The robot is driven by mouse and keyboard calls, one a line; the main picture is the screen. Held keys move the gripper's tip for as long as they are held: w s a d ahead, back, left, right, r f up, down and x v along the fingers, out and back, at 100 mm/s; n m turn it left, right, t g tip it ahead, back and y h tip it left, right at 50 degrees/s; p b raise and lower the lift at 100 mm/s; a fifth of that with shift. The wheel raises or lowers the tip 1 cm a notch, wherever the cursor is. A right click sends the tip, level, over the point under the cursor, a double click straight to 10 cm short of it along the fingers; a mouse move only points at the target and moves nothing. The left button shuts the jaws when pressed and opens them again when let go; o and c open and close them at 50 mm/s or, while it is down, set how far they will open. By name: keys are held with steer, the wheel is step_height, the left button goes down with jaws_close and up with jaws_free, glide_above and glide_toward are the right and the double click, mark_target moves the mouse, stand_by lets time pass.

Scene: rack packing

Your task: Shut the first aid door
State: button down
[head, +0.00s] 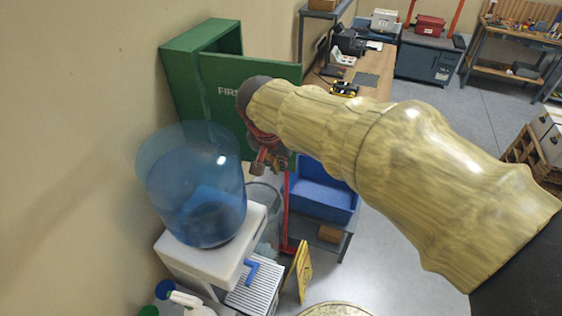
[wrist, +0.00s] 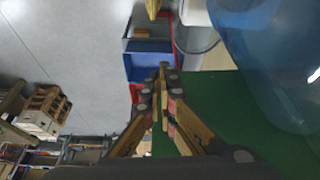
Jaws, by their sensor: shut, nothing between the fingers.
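The green first aid cabinet (head: 183,82) is on the left wall in the head view. Its green door (head: 222,78), with white lettering starting "FIRS", stands open, sticking out to the right of the cabinet box. My arm hides the right part of the door. My gripper (head: 261,165) points down at the door's lower right part, and its fingers look shut and empty. In the wrist view the fingertips (wrist: 164,76) are together, with the green door surface (wrist: 225,108) right beside them. I cannot tell whether they touch it.
A blue water bottle (head: 190,185) on a white dispenser (head: 185,258) stands below the cabinet. A blue bin (head: 322,190) on a stand and a yellow sign (head: 301,270) are lower right. A workbench (head: 378,90) lies behind. Grey floor (head: 395,255) is open at right.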

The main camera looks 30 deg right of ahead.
glide_toward(287, 168)
steer(key=s+a+f, duration=0.2)
steer(key=s+f, duration=0.1)
steer(key=f, duration=0.2)
steer(key=w+d+p, duration=0.2)
steer(key=shift+w+d+r, duration=0.2)
steer(key=shift+d+r, duration=0.05)
steer(key=shift+d, duration=0.1)
